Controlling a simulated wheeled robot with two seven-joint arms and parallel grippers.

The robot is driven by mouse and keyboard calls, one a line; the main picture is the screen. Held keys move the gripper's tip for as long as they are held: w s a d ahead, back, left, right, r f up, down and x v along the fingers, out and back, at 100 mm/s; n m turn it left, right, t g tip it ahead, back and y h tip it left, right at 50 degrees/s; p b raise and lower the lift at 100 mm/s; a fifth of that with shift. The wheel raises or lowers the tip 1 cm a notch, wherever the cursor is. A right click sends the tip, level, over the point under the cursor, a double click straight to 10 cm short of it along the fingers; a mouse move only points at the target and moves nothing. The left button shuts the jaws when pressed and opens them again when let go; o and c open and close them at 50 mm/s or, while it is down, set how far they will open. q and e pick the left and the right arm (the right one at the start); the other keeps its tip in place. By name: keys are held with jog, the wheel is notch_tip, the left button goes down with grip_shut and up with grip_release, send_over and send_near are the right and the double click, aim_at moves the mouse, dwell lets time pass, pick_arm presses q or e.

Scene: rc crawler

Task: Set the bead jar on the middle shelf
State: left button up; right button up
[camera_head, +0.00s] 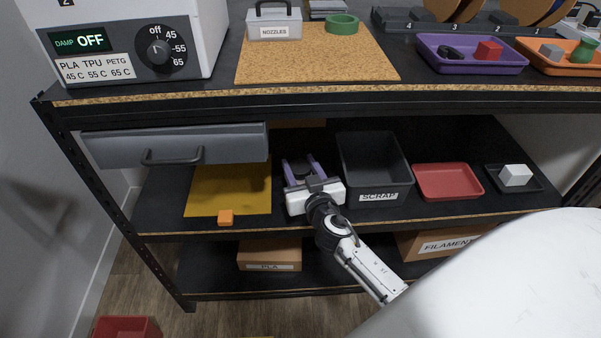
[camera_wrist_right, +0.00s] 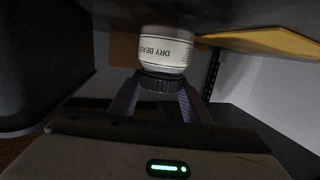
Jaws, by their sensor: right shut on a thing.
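The bead jar (camera_wrist_right: 166,48) is white with a black ribbed lid and a label reading "DRY BEADS". In the head view the right gripper (camera_head: 301,165) is over the middle shelf (camera_head: 160,195), between the yellow sheet and the scrap bin. The jar is mostly hidden there behind the gripper. I cannot tell whether it touches the shelf. My left gripper is not in view.
On the middle shelf are a yellow sheet (camera_head: 215,190), an orange cube (camera_head: 226,217), a black scrap bin (camera_head: 377,197) close right of my gripper, and a red tray (camera_head: 447,182). A grey drawer (camera_head: 172,145) and the upper shelf (camera_head: 330,92) hang above.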

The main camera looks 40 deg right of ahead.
jog(key=shift+f, duration=0.4)
jog(key=shift+f, duration=0.15)
jog(key=o, duration=1.1)
